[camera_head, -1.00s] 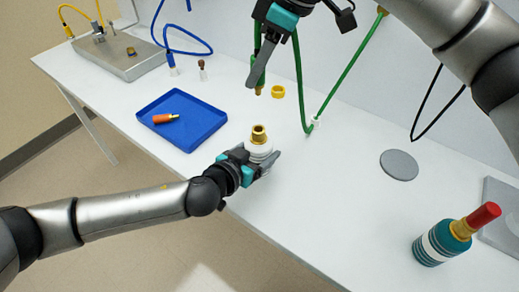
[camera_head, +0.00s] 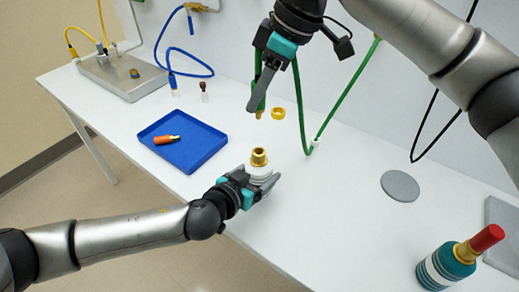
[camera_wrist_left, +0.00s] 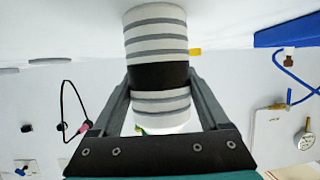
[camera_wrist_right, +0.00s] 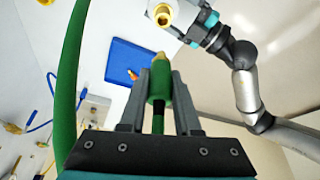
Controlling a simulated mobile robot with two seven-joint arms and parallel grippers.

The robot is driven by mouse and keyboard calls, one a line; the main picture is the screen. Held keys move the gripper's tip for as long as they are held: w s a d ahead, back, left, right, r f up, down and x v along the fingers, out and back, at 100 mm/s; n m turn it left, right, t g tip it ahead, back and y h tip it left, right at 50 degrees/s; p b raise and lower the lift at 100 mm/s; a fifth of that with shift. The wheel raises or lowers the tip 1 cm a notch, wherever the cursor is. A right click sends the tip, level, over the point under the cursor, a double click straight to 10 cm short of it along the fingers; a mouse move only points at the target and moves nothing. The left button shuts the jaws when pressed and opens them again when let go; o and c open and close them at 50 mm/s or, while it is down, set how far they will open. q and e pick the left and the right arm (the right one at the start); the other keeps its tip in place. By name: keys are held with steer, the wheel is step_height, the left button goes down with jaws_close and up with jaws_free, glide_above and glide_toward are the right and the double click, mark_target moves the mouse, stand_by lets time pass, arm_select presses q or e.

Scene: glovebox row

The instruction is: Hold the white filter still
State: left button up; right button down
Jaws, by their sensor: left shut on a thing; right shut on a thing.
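The white filter (camera_head: 262,172) stands upright on the table with its brass fitting on top. It shows large in the left wrist view (camera_wrist_left: 156,38), with grey rings and a black band. My left gripper (camera_head: 262,187) is shut around it, one finger on each side. My right gripper (camera_head: 258,92) is above and behind the filter, shut on the green hose end (camera_wrist_right: 160,85), whose brass tip points down. The hose tip and the filter's brass fitting are apart. In the right wrist view the fitting (camera_wrist_right: 161,15) lies beyond the hose tip.
A blue tray (camera_head: 200,150) holding an orange-and-brass piece (camera_head: 166,140) lies left of the filter. A grey disc (camera_head: 400,186) and a teal bottle with red top (camera_head: 445,265) stand right. Table between filter and disc is clear.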

steer(key=shift+n+g, duration=0.3)
steer(key=shift+n, duration=0.4)
steer(key=shift+f, duration=3.85)
steer(key=shift+f, duration=1.55)
steer(key=c, duration=0.5)
jaws_free()
steer(key=shift+c, duration=0.2)
steer(key=v, duration=1.2)
steer(key=shift+d, duration=0.15)
